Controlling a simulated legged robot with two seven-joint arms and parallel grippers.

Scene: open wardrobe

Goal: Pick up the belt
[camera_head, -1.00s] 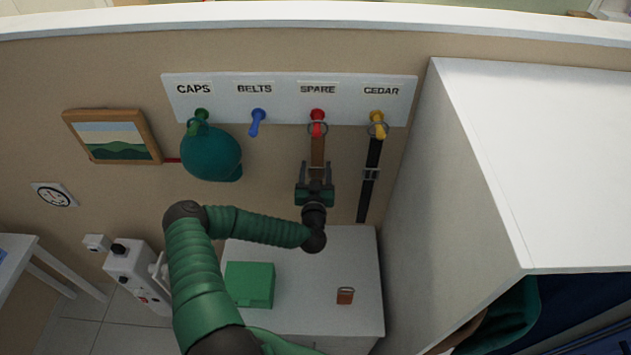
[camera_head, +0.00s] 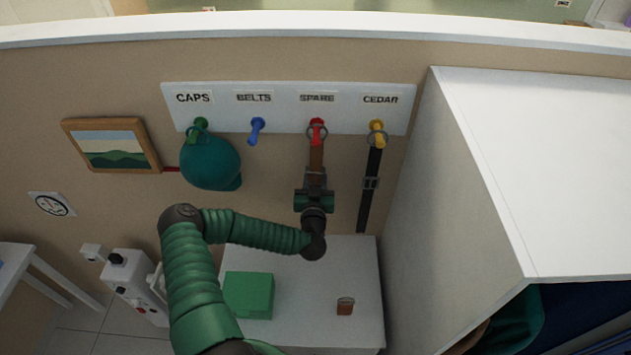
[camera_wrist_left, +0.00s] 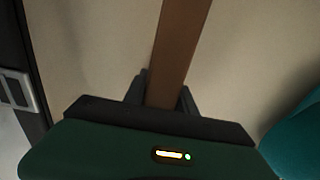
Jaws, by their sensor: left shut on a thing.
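A brown belt (camera_head: 316,154) hangs by its ring from the red peg (camera_head: 317,127) under the SPARE label. My left gripper (camera_head: 315,180) is shut on the brown belt below the peg. In the left wrist view the brown belt (camera_wrist_left: 178,50) runs down between the two fingers (camera_wrist_left: 166,92). The belt's lower end is hidden behind my gripper. A black belt (camera_head: 369,195) with a metal buckle hangs from the yellow peg (camera_head: 377,128) under CEDAR. The blue peg (camera_head: 256,130) under BELTS is empty. My right gripper is not in view.
A teal cap (camera_head: 211,162) hangs from the green peg under CAPS, left of my arm. A white cabinet (camera_head: 480,170) stands close on the right. Below, a white top (camera_head: 300,280) holds a green box (camera_head: 249,294) and a small brown item (camera_head: 345,306).

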